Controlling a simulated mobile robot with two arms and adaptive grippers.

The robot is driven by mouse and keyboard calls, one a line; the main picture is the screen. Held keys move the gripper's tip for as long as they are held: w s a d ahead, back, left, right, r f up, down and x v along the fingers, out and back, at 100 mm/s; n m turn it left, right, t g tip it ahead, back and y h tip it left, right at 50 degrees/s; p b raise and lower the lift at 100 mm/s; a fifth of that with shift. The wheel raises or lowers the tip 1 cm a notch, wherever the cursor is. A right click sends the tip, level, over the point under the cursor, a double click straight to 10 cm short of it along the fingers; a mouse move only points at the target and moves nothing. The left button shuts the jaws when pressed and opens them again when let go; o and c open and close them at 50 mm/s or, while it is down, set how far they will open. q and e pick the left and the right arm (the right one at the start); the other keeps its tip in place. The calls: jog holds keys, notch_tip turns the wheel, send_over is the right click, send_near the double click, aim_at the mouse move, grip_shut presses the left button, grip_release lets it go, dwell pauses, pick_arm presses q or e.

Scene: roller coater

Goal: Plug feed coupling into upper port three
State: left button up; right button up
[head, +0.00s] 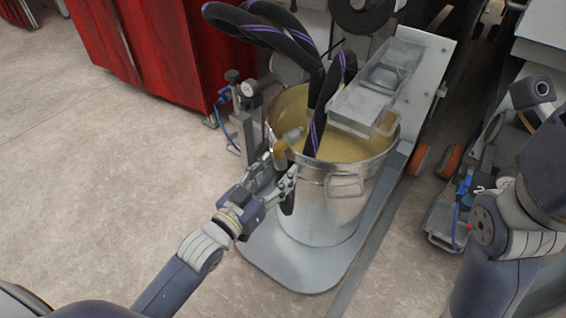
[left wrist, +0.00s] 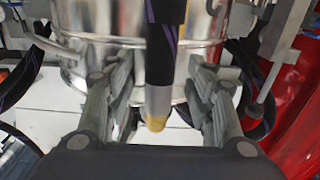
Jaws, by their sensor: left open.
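The feed coupling looks like the brass end with a grey collar on a black hose with a purple stripe. In the left wrist view the coupling (left wrist: 158,105) lies between the two open fingers of my left gripper (left wrist: 160,95), with a gap on each side. In the head view my left gripper (head: 282,178) is at the near left side of a steel drum. A brass piece (head: 280,154) shows just above its fingers and a dark hose end (head: 288,202) below. I cannot make out upper port three.
The steel drum (head: 322,205) of yellowish liquid stands on a grey base plate (head: 290,268). Thick black hoses (head: 290,45) loop over it, and a metal tray (head: 365,95) overhangs its rim. The floor (head: 90,190) at left is clear.

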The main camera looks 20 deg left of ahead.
pick_arm(q)
jog(key=shift+w+d, duration=0.15)
jog(key=shift+w, duration=0.25)
grip_shut()
jog(key=shift+r, duration=0.1)
jog(key=shift+r, duration=0.1)
